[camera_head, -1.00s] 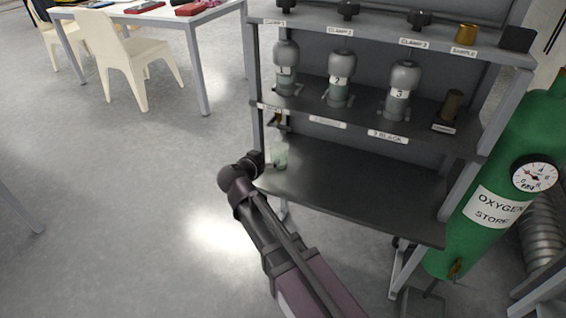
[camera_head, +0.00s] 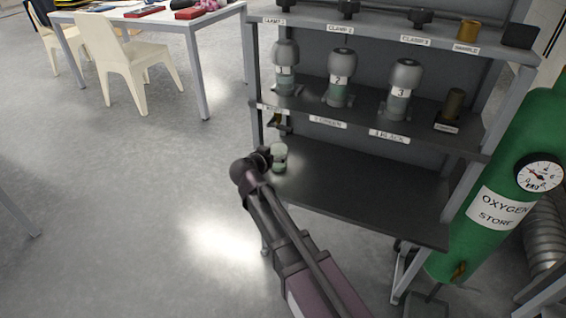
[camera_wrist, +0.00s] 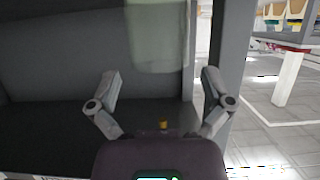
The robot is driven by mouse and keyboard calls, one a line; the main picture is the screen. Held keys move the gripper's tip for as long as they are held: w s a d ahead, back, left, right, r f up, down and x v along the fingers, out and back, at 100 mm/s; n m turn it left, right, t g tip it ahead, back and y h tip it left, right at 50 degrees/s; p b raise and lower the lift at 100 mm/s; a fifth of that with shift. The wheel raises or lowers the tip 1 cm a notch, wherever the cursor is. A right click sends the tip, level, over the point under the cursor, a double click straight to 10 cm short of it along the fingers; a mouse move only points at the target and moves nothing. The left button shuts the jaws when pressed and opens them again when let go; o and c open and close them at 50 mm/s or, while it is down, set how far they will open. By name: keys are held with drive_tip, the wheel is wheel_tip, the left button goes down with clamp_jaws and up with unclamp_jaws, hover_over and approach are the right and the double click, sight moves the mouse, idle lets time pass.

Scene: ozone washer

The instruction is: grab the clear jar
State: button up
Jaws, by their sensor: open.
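The clear jar (camera_head: 279,158), see-through with a pale green tint, stands on the left end of the rack's lower shelf (camera_head: 360,190). My gripper (camera_head: 265,155) is right beside the jar, at its left in the head view; whether they touch cannot be told there. In the wrist view my gripper (camera_wrist: 162,77) has its two fingers spread wide with nothing between the tips. The jar (camera_wrist: 157,35) shows there as a pale see-through shape beyond the fingertips, cut off by the top edge.
The middle shelf above holds three numbered grey vessels (camera_head: 341,78). A rack post (camera_wrist: 228,45) stands close by the right finger in the wrist view. A green oxygen cylinder (camera_head: 500,190) stands right of the rack. The lower shelf's right side is clear.

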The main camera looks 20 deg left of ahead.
sight(282, 149)
drive_tip(key=shift+b+x, duration=0.6)
drive_tip(key=shift+x, duration=1.5)
drive_tip(key=shift+r, duration=0.1)
drive_tip(key=c, duration=1.1)
